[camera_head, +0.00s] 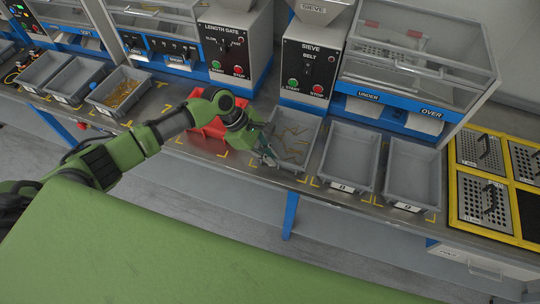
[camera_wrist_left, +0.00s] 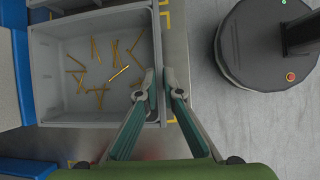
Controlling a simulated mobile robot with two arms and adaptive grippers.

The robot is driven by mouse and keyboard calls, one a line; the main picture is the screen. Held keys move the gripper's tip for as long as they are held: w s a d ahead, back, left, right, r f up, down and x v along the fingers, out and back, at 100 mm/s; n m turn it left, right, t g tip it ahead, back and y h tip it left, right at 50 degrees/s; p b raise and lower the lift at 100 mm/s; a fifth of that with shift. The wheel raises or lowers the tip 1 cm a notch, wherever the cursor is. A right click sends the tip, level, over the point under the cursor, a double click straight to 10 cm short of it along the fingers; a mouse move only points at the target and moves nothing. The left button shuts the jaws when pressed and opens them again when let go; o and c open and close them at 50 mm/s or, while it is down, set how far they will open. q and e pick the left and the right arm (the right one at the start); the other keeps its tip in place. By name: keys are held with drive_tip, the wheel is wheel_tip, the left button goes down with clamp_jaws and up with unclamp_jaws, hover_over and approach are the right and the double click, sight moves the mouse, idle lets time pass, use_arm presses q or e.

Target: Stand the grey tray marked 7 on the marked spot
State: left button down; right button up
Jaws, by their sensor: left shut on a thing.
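A grey tray (camera_head: 313,130) with several thin brass-coloured pieces in it stands on the bench below the SIEVE machine. It also shows in the left wrist view (camera_wrist_left: 45,75), with the pieces lying loose on its floor. My left gripper (camera_head: 268,155) is shut on this tray's near rim; in the wrist view its fingers (camera_wrist_left: 164,92) lie on either side of the wall. I cannot see a number on this tray, so I cannot tell if it is the one marked 7. Yellow corner marks (camera_head: 252,163) show on the bench beside it. My right gripper is not in view.
A red tray (camera_head: 207,146) stands just left of the held tray. Grey trays (camera_head: 350,143) (camera_head: 415,160) stand close on its right, and more (camera_head: 45,68) stand far left. The SIEVE machine (camera_head: 307,65) is behind. A round dark base (camera_wrist_left: 262,75) is on the floor.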

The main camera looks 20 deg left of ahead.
use_arm(q)
drive_tip(key=c, duration=2.2)
unclamp_jaws()
drive_tip(key=b+v, duration=0.1)
drive_tip(key=v, duration=1.1)
